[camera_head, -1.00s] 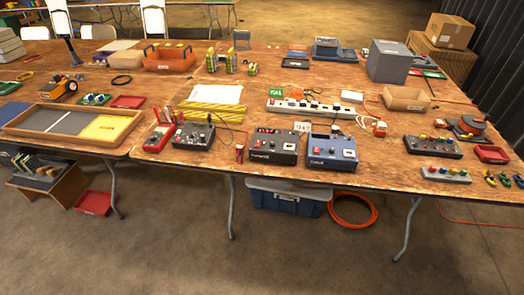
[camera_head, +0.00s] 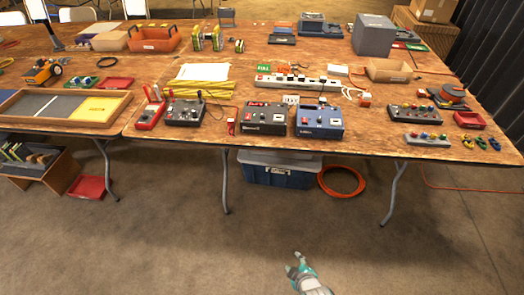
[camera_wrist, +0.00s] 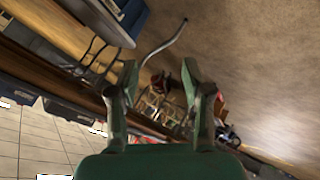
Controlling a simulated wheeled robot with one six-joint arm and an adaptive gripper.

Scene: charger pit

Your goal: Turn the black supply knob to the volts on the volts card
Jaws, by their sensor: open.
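A black supply box (camera_head: 264,119) and a blue supply box (camera_head: 319,121) stand side by side near the front edge of the table in the head view. Each has a red display and dark controls on top; the knobs are too small to read their settings. My gripper (camera_head: 297,262) is low in front of the table, well apart from the supplies. In the wrist view my gripper (camera_wrist: 160,76) is open and empty.
The wooden table (camera_head: 232,140) holds a white power strip (camera_head: 302,81), a grey control box (camera_head: 185,111), yellow leads (camera_head: 207,90) and a button box (camera_head: 415,113). The floor in front is clear.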

